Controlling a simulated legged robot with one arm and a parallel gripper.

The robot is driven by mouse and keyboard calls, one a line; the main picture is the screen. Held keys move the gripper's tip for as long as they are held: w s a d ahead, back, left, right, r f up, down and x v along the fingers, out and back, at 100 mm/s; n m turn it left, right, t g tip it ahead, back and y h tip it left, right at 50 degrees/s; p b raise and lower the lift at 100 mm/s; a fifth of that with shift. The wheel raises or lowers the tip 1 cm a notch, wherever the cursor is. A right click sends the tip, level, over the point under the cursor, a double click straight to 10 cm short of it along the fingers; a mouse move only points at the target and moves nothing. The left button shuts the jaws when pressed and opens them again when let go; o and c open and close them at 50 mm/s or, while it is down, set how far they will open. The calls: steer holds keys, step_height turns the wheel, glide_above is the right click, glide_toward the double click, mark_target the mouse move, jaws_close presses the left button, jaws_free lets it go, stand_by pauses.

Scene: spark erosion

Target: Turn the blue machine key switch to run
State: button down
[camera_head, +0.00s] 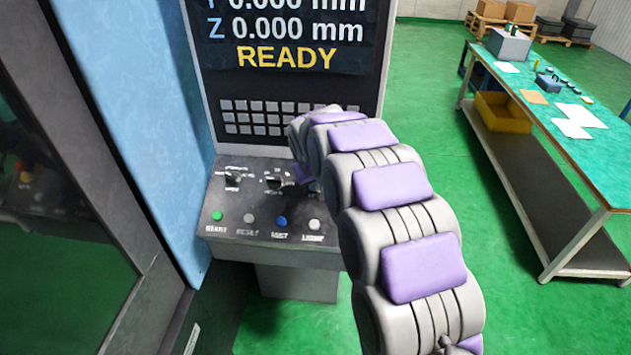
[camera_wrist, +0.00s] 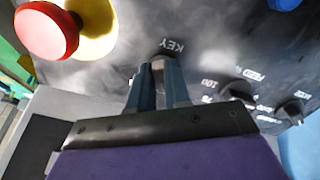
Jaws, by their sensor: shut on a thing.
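The key switch (camera_wrist: 163,55) is a small dark round fitting beside the upside-down KEY label on the control panel (camera_wrist: 110,85). My gripper (camera_wrist: 158,78) is shut on it, with one finger on each side of a small greyish piece. The fingers hide most of the key, so its angle and any run marking cannot be read. In the head view my arm bends over the right side of the panel (camera_head: 268,249) and covers the key switch. The screen (camera_head: 287,32) above reads READY.
A red emergency button (camera_wrist: 46,31) on a yellow base stands close to my gripper. Selector knobs (camera_head: 273,182) (camera_head: 232,180) lie left of my arm, above a row of push buttons (camera_head: 281,222). A workbench (camera_head: 600,170) stands at right, with green floor between.

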steer(key=shift+w+r+m, duration=0.1)
steer(key=shift+r+m, duration=0.05)
steer(key=shift+m, duration=0.15)
steer(key=m+b, duration=0.1)
steer(key=m, duration=0.1)
steer(key=m+b, duration=0.1)
steer(key=m, duration=0.2)
steer(key=shift+a+m, duration=0.2)
steer(key=shift+m, duration=0.1)
steer(key=m, duration=0.2)
steer(key=m+b, duration=0.1)
steer(key=m, duration=0.2)
steer(key=shift+w+a+r+m, duration=0.1)
steer(key=shift+a+r+m, duration=0.1)
steer(key=shift+m, duration=0.1)
steer(key=c, duration=1.4)
jaws_free()
steer(key=o, duration=0.3)
steer(key=shift+a+f, duration=0.1)
steer(key=shift+f, duration=0.15)
steer(key=v, duration=0.5)
steer(key=p+v, duration=0.1)
steer(key=v, duration=1.1)
steer(key=shift+s+a+r+p, duration=0.1)
steer(key=shift+s+a+p, duration=0.15)
steer(key=shift+p, duration=0.1)
